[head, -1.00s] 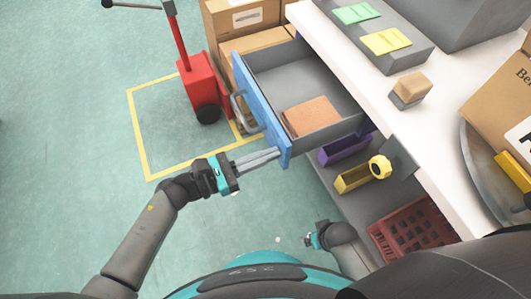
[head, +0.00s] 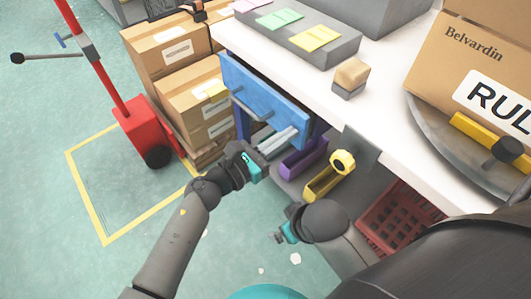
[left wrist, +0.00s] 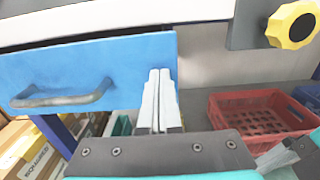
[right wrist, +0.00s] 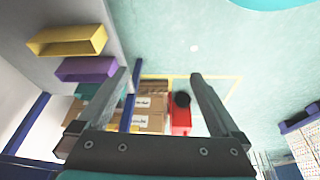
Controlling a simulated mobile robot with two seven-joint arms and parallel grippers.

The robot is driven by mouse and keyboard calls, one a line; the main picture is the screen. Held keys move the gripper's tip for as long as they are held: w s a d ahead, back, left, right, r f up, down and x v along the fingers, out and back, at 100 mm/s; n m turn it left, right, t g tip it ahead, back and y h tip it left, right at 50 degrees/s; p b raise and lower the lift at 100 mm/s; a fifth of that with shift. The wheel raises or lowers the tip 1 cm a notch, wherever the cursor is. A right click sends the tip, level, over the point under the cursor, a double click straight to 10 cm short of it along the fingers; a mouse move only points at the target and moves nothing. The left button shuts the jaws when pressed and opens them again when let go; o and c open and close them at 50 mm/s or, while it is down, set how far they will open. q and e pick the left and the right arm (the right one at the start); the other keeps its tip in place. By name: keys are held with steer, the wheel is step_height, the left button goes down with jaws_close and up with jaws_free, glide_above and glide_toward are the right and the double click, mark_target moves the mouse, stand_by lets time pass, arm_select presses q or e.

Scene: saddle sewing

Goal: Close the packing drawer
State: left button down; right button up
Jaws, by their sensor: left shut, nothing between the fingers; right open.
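The packing drawer's blue front (head: 262,95) with its grey handle (head: 250,108) sits close against the bench edge, and no drawer interior shows. In the left wrist view the blue front (left wrist: 90,65) fills the left, just under the worktop; I cannot tell if it is fully flush. My left gripper (head: 287,138) is shut and empty, its fingertips at the lower right part of the front, seemingly touching it; the fingers also show in the left wrist view (left wrist: 161,85). My right gripper (right wrist: 163,80) is open and empty, low in front of the bench, away from the drawer.
Purple (head: 303,158) and yellow (head: 325,182) bins and a red crate (head: 385,222) sit below the worktop. Stacked cardboard boxes (head: 190,90) and a red pallet jack (head: 140,130) stand left of the drawer. A yellow knob (left wrist: 292,24) sticks out at the right.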

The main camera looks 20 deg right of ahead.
mark_target(298, 127)
arm_select(q)
steer(key=b+x, duration=0.1)
steer(key=x, duration=0.2)
steer(key=shift+w+d, duration=0.1)
steer(key=shift+d, duration=0.1)
steer(key=shift+d+r, duration=0.1)
arm_select(e)
steer(key=shift+t, duration=0.4)
steer(key=shift+s+a+r, duration=0.1)
steer(key=shift+a+r, duration=0.05)
steer(key=shift+r, duration=1.85)
